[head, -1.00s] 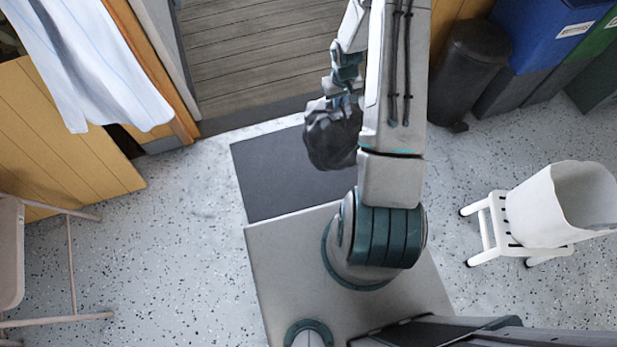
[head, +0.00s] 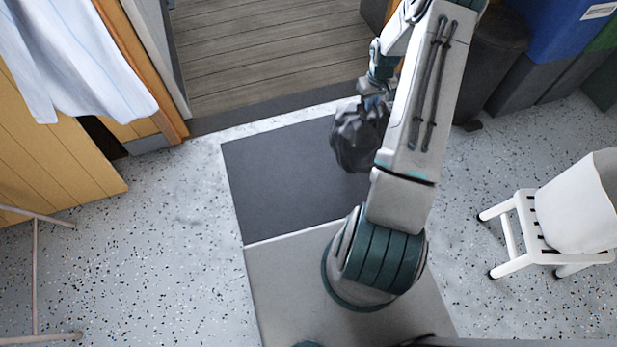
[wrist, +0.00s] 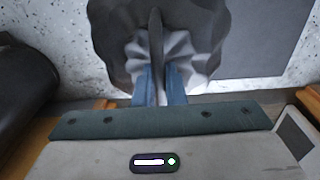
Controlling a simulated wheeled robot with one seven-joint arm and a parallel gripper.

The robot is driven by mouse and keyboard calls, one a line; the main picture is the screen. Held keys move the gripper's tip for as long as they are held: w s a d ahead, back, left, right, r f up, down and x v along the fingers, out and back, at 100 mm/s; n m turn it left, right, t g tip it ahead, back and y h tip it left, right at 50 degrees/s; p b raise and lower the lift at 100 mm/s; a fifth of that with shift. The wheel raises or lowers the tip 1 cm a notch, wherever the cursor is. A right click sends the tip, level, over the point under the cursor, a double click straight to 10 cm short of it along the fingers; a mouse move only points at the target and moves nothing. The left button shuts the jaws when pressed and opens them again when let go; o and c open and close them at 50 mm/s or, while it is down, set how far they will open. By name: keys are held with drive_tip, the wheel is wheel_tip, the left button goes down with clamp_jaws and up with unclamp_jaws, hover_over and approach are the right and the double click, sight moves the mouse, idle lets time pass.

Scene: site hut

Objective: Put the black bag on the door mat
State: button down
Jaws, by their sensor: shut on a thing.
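The black bag (head: 357,138) hangs from my gripper (head: 374,95) and overlaps the right part of the door mat in the head view. My gripper is shut on the bag's gathered neck, and the bag fills the upper middle of the wrist view (wrist: 160,50). The door mat (head: 285,175) is a dark grey rectangle on the floor in front of the doorway, partly behind my arm and base. It shows at the right of the wrist view (wrist: 262,40). I cannot tell how high the bag is above the mat.
A dark bin (head: 490,65) and a blue bin (head: 550,40) stand at the upper right. A yellow wooden cabinet (head: 50,170) with a hanging cloth (head: 70,55) is at the left.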

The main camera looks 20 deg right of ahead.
sight(345, 141)
drive_tip(key=shift+s+a+f, duration=0.15)
drive_tip(key=shift+a+f, duration=0.1)
drive_tip(key=shift+f, duration=0.15)
drive_tip(key=s+a+f+b, duration=0.1)
drive_tip(key=a+f, duration=0.1)
drive_tip(key=a, duration=0.1)
drive_tip(key=s+a+f+b, duration=0.1)
drive_tip(key=s+a+f, duration=0.1)
drive_tip(key=a, duration=0.1)
drive_tip(key=s+a+f+b, duration=0.2)
drive_tip(key=a, duration=0.1)
drive_tip(key=shift+s+a+f, duration=0.2)
drive_tip(key=shift+f, duration=0.05)
drive_tip(key=shift+f+b, duration=1.05)
drive_tip(key=shift+f, duration=1)
drive_tip(key=c, duration=1.5)
unclamp_jaws()
